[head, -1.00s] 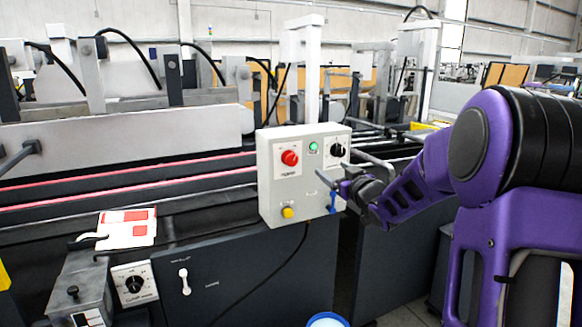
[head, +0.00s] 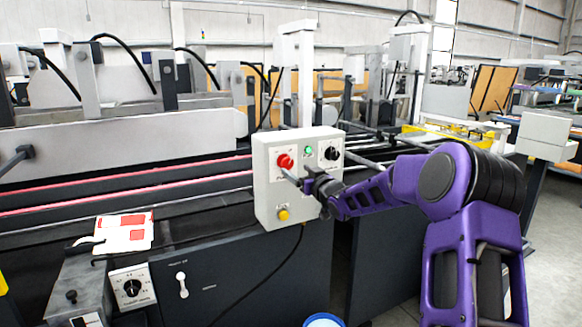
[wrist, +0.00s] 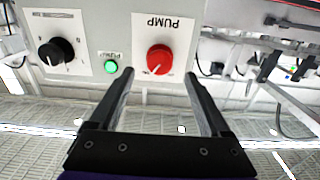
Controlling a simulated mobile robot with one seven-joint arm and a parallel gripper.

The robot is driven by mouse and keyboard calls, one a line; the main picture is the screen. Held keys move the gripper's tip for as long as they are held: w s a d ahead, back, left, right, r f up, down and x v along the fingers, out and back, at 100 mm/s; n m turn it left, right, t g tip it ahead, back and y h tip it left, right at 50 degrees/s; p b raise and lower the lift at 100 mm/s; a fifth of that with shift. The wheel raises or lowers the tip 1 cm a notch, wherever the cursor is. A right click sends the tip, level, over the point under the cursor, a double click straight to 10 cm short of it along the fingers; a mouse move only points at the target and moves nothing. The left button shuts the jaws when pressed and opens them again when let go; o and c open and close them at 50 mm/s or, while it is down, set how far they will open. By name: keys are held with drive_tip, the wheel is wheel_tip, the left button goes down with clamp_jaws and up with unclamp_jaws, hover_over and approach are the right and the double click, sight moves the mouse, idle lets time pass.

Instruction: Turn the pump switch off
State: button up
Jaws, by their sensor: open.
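The pump switch is a red rotary knob (head: 285,161) on the upper left of a grey control box (head: 262,190). In the wrist view the red knob (wrist: 159,59) shows upside down under a PUMP label, between and beyond my two fingertips. My gripper (wrist: 158,78) is open and empty, with its fingers pointing at the box face. In the head view my gripper (head: 290,178) is just below and right of the red knob. A small gap seems to remain, but contact cannot be judged from the head view.
The box also carries a green light (head: 308,151), a black knob (head: 331,154) and a yellow button (head: 283,215). A lower panel has another black dial (head: 132,288) and a white toggle (head: 182,285). Machine rails run behind the box.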

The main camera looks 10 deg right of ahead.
sight(288, 165)
drive_tip(key=shift+x, duration=2.5)
drive_tip(key=shift+c, duration=0.2)
clamp_jaws()
